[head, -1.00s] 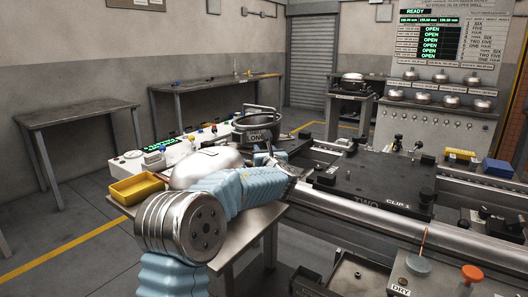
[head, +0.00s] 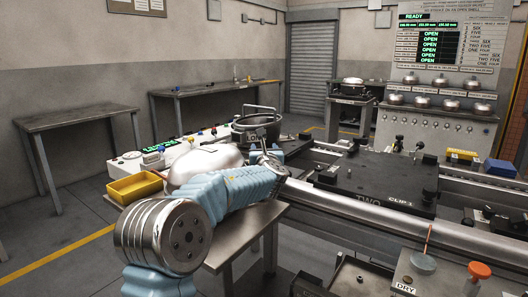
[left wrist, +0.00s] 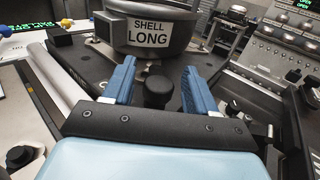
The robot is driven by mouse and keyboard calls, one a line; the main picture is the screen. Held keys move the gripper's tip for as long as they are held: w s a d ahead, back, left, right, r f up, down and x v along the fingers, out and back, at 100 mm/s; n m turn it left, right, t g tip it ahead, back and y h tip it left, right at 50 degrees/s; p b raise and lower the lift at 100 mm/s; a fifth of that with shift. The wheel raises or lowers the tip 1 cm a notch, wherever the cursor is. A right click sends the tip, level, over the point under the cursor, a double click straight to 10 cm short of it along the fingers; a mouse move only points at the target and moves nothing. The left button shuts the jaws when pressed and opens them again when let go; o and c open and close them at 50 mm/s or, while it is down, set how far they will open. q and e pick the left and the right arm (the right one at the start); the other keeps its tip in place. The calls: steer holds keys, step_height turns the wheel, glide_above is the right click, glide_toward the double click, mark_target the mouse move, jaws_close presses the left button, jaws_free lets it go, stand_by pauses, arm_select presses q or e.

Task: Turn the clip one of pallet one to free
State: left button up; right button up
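My left gripper (left wrist: 160,68) is open, its two blue fingers apart. A black round knob (left wrist: 158,93) stands on the dark pallet plate (left wrist: 92,68) between the fingers and nearer the palm, with gaps on both sides. I cannot tell whether it is clip one, as no clip label shows there. A grey shell marked SHELL LONG (left wrist: 150,32) sits on the plate just beyond the fingertips. In the head view the left gripper (head: 268,160) is small, in front of the shell (head: 255,122), and partly covers its label. My right gripper is not in view.
Pallet two (head: 375,180), a black plate marked TWO and CLIP 1, lies right of the gripper on the rails. A silver dome (head: 205,162) and a yellow bin (head: 135,187) stand left of it. A shiny rail (head: 350,212) runs in front.

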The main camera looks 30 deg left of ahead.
arm_select(q)
steer(key=shift+s+d, duration=0.25)
steer(key=shift+s, duration=0.05)
steer(key=b+v, duration=0.2)
steer(key=v, duration=1.1)
steer(key=shift+d+b, duration=0.1)
steer(key=shift+b, duration=0.25)
